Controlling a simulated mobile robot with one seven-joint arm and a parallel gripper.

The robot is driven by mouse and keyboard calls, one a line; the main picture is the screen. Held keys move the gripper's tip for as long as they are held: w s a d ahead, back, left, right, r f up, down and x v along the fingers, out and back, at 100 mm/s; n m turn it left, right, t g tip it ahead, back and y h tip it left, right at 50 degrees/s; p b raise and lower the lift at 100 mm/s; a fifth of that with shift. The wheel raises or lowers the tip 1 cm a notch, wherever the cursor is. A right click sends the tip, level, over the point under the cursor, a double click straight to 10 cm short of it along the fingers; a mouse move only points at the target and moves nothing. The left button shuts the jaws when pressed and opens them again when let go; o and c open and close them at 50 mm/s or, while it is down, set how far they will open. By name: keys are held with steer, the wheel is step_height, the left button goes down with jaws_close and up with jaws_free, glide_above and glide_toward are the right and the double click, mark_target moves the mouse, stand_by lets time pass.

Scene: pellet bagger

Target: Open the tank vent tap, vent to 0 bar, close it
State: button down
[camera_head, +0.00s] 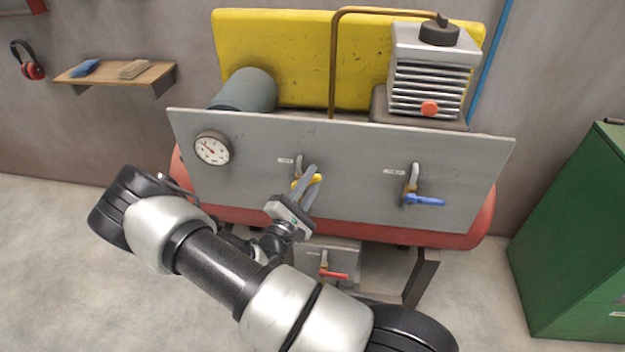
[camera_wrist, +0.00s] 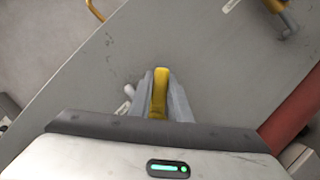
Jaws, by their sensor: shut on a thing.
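My gripper (camera_head: 308,186) is shut on the yellow tap handle (camera_head: 317,178), at the middle of the grey panel (camera_head: 350,190). In the wrist view the yellow handle (camera_wrist: 160,92) stands between the two fingers. The fingers hide part of the handle, and its exact angle is hard to tell. A round white pressure gauge (camera_head: 211,148) is at the panel's left. Its needle points to the upper left, but the figures are too small to read. A blue-handled tap (camera_head: 425,201) is at the panel's right, its lever roughly level. The tap labels are not legible.
The red tank (camera_head: 482,218) lies behind the panel. A red-handled tap (camera_head: 333,275) sits low under it. A finned compressor (camera_head: 430,75) and a copper pipe (camera_head: 333,70) are above. A green cabinet (camera_head: 575,240) stands right; a wall shelf (camera_head: 115,75) is left.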

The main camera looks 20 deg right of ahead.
steer(key=c, duration=1.6)
jaws_free()
steer(key=shift+c, duration=0.2)
steer(key=v, duration=1.7)
steer(key=shift+s+a+p, duration=0.2)
steer(key=shift+a+p, duration=0.05)
steer(key=shift+p, duration=0.2)
